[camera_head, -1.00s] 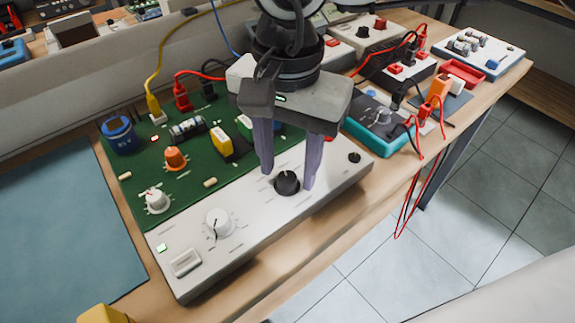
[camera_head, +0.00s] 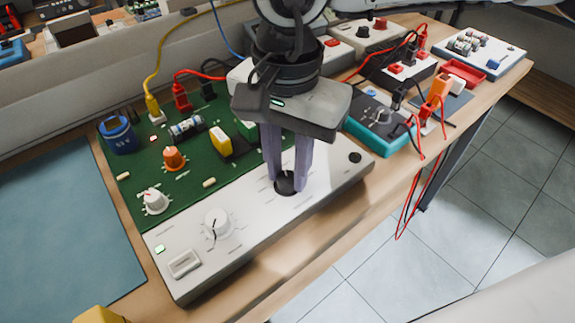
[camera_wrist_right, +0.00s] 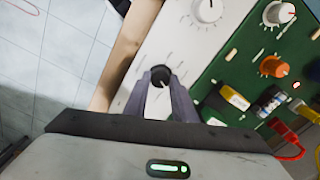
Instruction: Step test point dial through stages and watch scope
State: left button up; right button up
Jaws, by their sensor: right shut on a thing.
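The black dial (camera_head: 286,183) sits on the white front panel (camera_head: 255,227) of a unit with a green circuit board. It also shows in the right wrist view (camera_wrist_right: 160,75). My right gripper (camera_head: 287,184) points down from above, its two purple-grey fingers closed on the sides of this dial. The right wrist view shows the fingertips (camera_wrist_right: 161,80) at either side of it. A larger white dial (camera_head: 218,223) with a dark pointer line stands to its left on the panel. I cannot make out a scope screen. My left gripper is not in view.
The green board (camera_head: 205,165) carries an orange knob (camera_head: 174,158), a white knob (camera_head: 155,200) and plugged yellow and red leads. A teal-sided meter (camera_head: 381,125) stands to the right, with red leads hanging over the bench edge. A blue mat (camera_head: 55,235) lies clear at left.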

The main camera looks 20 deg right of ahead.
aim_at(288, 177)
jog(key=m+b, duration=0.2)
jog(key=shift+f+m, duration=0.15)
jog(key=shift+m, duration=0.25)
jog(key=shift+m+b, duration=0.75)
jog(key=shift+m, duration=0.35)
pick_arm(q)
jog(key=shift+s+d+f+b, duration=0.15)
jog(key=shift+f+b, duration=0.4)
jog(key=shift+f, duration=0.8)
pick_arm(e)
jog(key=shift+m, duration=1.1)
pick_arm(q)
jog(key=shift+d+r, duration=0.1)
pick_arm(e)
jog(key=shift+r, duration=0.2)
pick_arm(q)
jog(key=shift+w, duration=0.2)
pick_arm(e)
jog(key=o, duration=1.1)
pick_arm(q)
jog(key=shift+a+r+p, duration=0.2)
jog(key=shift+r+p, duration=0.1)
jog(key=shift+p, duration=0.6)
pick_arm(e)
jog(key=shift+r, duration=5.15)
